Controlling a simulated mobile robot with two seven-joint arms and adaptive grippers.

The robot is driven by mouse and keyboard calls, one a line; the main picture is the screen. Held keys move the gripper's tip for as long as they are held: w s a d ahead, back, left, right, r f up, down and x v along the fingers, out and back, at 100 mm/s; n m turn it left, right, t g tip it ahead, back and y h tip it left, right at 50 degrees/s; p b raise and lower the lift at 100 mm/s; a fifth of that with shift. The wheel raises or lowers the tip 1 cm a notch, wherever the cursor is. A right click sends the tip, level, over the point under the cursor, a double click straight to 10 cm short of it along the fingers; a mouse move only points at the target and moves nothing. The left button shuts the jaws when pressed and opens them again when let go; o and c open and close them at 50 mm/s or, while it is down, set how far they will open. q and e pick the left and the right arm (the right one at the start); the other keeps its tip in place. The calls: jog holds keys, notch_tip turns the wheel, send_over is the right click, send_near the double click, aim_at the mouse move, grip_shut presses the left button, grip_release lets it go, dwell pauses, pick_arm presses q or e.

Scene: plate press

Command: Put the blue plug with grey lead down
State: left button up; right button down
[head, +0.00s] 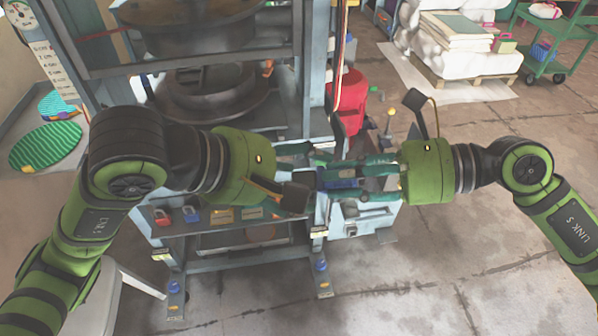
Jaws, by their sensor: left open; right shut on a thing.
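My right gripper (345,178) comes in from the right in front of the press frame. It is shut on a small blue thing, which looks like the blue plug (339,184); the dark green fingers partly cover it. A grey lead cannot be told apart clearly from the fingers and the grey parts around it. My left gripper (316,166) comes in from the left, with its fingers close to the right gripper's fingertips. It is open; whether it touches the plug cannot be told from this view.
The press frame (316,70) stands behind both grippers. A red container (348,103) stands behind to the right. The floor at front right is clear.

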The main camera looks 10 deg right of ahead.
pick_arm(q)
jog(key=shift+c, duration=0.4)
jog(key=c, duration=1.2)
pick_arm(e)
jog(key=shift+r, duration=0.1)
pick_arm(q)
jog(key=shift+o, duration=0.2)
pick_arm(e)
jog(key=c, duration=1.1)
grip_release()
jog(key=shift+c, duration=0.2)
pick_arm(q)
jog(key=shift+c, duration=0.7)
pick_arm(e)
jog(key=shift+o, duration=1.1)
jog(key=shift+d, duration=0.1)
